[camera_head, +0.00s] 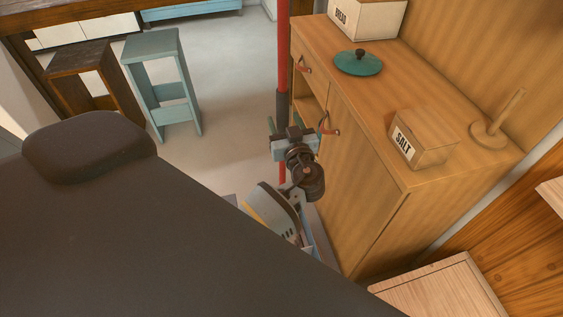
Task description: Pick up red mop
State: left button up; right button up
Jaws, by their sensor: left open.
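The red mop's pole (283,50) stands upright in front of the wooden cabinet, with a dark grey sleeve on its middle part. A short red stretch shows again below my gripper. Its lower end is hidden behind my arm and body. My left gripper (288,133) is open at the pole, just below the grey sleeve, and overlaps it in the picture. I cannot tell whether the pole is between the fingers or whether they touch it. My right gripper is not in view.
A wooden cabinet (365,180) with leather pulls stands close on the right. On it are a salt box (424,139), a bread box (367,18), a green lid (358,64) and a wooden holder (492,130). Blue (163,85) and brown (90,80) stools stand left. Floor between is clear.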

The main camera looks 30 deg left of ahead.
pick_arm(q)
jog(key=x, duration=0.3)
jog(key=shift+w+a+r+p, duration=0.15)
jog(key=shift+w+r+p, duration=0.15)
jog(key=shift+p, duration=0.1)
jog(key=shift+w+a+f, duration=0.1)
jog(key=shift+a+f, duration=0.05)
jog(key=shift+a, duration=0.1)
grip_shut()
